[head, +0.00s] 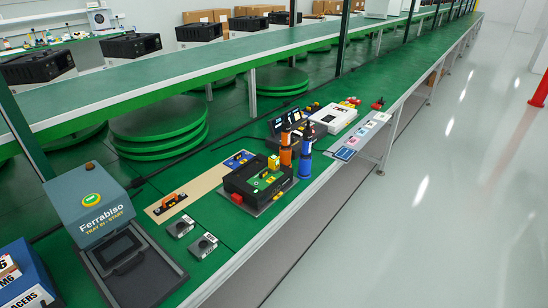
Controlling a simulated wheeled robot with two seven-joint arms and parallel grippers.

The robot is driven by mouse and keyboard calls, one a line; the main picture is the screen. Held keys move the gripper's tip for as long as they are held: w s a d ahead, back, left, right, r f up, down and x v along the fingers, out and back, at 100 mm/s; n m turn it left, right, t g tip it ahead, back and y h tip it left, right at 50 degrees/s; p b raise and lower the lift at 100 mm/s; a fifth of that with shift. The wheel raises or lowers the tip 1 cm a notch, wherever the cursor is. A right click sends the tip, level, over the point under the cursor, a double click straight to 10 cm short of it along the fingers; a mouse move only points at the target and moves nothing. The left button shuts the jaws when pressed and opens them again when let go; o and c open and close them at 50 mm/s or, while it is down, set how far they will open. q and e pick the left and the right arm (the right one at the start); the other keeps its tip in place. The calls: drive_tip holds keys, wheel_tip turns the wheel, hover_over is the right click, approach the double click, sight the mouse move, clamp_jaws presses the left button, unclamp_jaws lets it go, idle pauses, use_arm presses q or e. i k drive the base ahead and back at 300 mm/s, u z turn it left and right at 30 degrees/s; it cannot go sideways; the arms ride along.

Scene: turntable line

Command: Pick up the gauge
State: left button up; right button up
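No thing in the head view is clearly marked as the gauge. A black piece with an orange handle (171,201) lies on the near-left end of a beige strip (203,187) on the green bench; it may be the gauge, but I cannot tell for sure. A small blue mat (230,163) with small dark parts on it lies at the strip's far end. Two small grey blocks with dark round tops (181,226) (203,246) lie in front of the strip. Neither of my grippers shows in this view.
A grey-blue Ferrabiso station (87,197) with a dark tray (140,275) stands at left. A black housing (240,186) sits right of the strip, beside orange (286,150) and blue (305,155) upright tools. A white box (334,119) stands farther back. The bench has bare green patches between.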

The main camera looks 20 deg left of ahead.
sight(273, 161)
drive_tip(key=z, duration=0.35)
drive_tip(key=k, duration=0.45)
drive_tip(key=z, duration=0.7)
drive_tip(key=i, duration=0.55)
drive_tip(key=u, duration=1)
drive_tip(key=i, duration=1.15)
drive_tip(key=u, duration=1.65)
drive_tip(key=i, duration=0.15)
